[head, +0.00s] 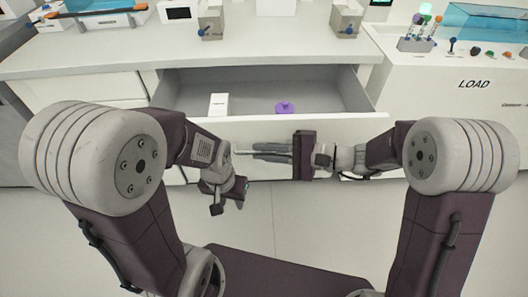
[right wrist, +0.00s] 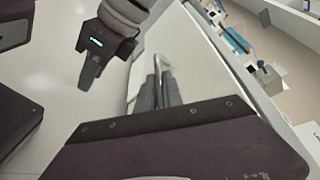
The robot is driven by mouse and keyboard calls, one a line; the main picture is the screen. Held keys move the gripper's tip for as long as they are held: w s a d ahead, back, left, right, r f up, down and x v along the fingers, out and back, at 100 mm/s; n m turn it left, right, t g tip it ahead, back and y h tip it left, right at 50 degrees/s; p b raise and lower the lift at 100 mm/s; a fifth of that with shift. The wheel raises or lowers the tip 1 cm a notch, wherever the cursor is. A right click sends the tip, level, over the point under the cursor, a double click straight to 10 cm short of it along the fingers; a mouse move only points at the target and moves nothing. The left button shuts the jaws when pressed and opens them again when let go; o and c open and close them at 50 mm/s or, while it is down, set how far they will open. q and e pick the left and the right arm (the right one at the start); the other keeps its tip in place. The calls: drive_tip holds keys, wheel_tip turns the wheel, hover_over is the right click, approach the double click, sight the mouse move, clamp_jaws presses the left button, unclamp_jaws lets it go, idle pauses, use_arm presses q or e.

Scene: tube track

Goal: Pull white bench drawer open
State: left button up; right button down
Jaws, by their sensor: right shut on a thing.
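The white bench drawer (head: 345,128) stands open in the head view, its grey inside showing below the bench top. A white box (head: 218,104) and a small purple object (head: 285,108) lie in it. My right gripper (head: 262,152) is at the drawer's front face, fingers pointing left, shut on the drawer handle (head: 240,152). The handle's metal bar (right wrist: 160,68) also shows between the fingers in the right wrist view. My left gripper (head: 217,205) hangs lower, left of the right one and apart from the drawer. Its finger gap is not clear.
The white bench top (head: 280,45) carries two grey blocks with blue knobs (head: 211,24) and (head: 346,20). A rack of tubes (head: 417,38) and several coloured caps stand on the right bench section marked LOAD. The floor (head: 300,215) before the drawer is clear.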

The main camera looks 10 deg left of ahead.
drive_tip(key=shift+s+d, duration=0.1)
drive_tip(key=shift+s, duration=0.15)
drive_tip(key=c, duration=1.8)
unclamp_jaws()
drive_tip(key=shift+o, duration=0.2)
drive_tip(key=shift+w, duration=0.1)
